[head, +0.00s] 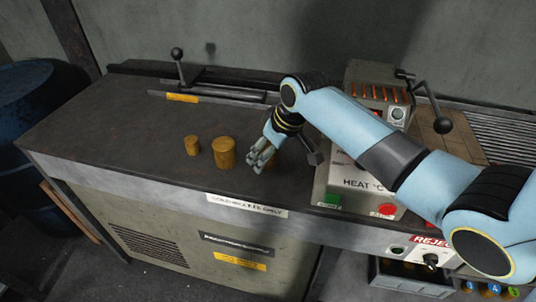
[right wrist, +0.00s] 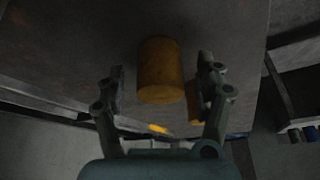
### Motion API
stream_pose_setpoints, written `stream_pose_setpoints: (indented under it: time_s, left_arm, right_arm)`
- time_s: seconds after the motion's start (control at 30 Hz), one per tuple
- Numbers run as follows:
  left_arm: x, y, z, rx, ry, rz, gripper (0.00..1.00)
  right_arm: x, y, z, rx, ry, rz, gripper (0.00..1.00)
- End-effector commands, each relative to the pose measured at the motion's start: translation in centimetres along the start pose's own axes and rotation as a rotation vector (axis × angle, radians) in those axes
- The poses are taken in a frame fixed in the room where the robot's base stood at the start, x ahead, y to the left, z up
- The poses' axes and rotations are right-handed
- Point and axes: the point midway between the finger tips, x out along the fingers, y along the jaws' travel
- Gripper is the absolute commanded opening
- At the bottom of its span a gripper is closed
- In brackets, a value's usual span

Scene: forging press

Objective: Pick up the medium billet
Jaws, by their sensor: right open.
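Three yellow-brown cylindrical billets stand upright on the dark bench top. The small billet (head: 192,145) is on the left and the largest billet (head: 225,152) is in the middle. The third, seemingly the medium billet (head: 271,164), is mostly hidden behind my right gripper (head: 259,158). In the right wrist view my right gripper (right wrist: 162,72) is open, its fingers apart on either side of one billet (right wrist: 160,72). No contact shows. Another billet (right wrist: 192,98) is partly hidden by the right finger. I cannot tell for sure which billet is the central one. My left gripper is out of view.
A control box (head: 345,185) marked HEAT stands right of the billets, close to my right arm. A lever (head: 180,68) and slotted rail stand at the bench's back. The bench (head: 110,130) is clear left of the billets. A blue barrel (head: 38,125) stands beyond it.

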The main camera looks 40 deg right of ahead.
Motion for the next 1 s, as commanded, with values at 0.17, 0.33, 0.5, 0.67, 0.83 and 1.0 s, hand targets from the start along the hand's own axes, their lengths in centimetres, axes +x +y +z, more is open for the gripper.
stream_pose_setpoints:
  time_s: [0.17, 0.33, 0.5, 0.67, 0.83, 1.0]
  left_arm:
    - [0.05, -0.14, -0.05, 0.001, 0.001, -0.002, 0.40]
    - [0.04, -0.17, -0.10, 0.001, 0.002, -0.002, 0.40]
    - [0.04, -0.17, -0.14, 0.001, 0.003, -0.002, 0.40]
    - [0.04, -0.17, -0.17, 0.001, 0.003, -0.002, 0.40]
    - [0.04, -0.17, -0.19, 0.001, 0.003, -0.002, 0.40]
    - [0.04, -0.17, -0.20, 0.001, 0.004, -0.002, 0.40]
  right_arm:
    - [0.96, 0.00, 0.08, 0.000, -0.001, 0.001, 0.70]
    - [0.92, 0.00, 0.08, 0.000, -0.001, 0.001, 0.68]
    - [0.91, -0.01, 0.09, 0.000, -0.001, 0.000, 0.46]
    - [0.90, -0.01, 0.09, 0.000, -0.001, 0.000, 0.25]
    - [0.89, -0.01, 0.09, 0.000, -0.001, 0.000, 0.02]
    - [0.80, 0.02, -0.10, -0.001, 0.003, 0.001, 0.00]
